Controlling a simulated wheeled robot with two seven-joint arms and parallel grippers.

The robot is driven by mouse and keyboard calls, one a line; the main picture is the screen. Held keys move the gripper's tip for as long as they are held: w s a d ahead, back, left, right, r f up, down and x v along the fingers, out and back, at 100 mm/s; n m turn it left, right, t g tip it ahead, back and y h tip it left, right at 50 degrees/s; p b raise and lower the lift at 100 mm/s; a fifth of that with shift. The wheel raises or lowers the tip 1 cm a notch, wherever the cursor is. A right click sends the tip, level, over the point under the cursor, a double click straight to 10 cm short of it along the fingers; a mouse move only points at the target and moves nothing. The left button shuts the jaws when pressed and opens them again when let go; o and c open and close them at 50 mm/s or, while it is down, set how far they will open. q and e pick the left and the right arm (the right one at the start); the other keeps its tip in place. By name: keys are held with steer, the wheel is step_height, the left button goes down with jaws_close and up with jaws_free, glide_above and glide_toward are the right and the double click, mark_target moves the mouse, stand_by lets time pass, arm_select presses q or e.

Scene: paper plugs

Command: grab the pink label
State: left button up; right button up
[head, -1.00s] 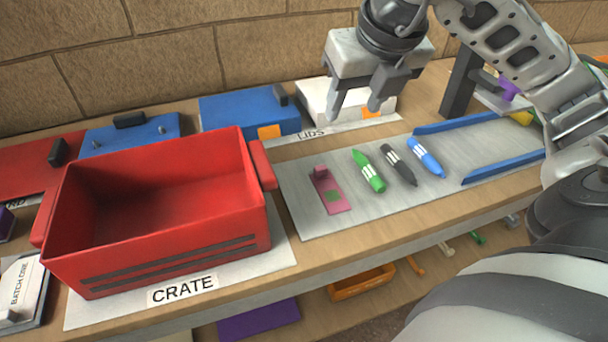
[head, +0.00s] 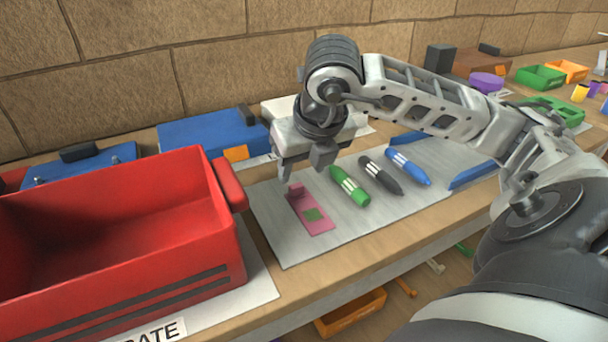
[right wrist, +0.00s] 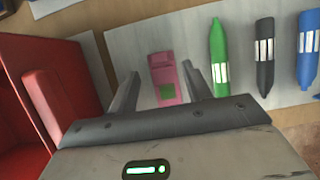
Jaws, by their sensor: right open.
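The pink label (head: 310,214) lies flat on the grey mat, with a green square on it and a small raised pink block at its far end. My right gripper (head: 302,172) is open and empty, hanging over the far end of the label. In the right wrist view the right gripper (right wrist: 160,80) has a finger on each side of the label, apart from it. My left gripper is not in view.
A red crate (head: 215,255) stands left of the label. Green (head: 349,186), dark grey (head: 380,175) and blue (head: 408,166) markers lie to the right on the grey mat (head: 290,250). Blue boxes (head: 205,136) stand behind. The mat in front of the label is clear.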

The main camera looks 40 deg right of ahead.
mark_target(298, 186)
steer(key=shift+x, duration=2.75)
steer(key=shift+s+a, duration=0.1)
steer(key=shift+s, duration=0.05)
steer(key=c, duration=1.1)
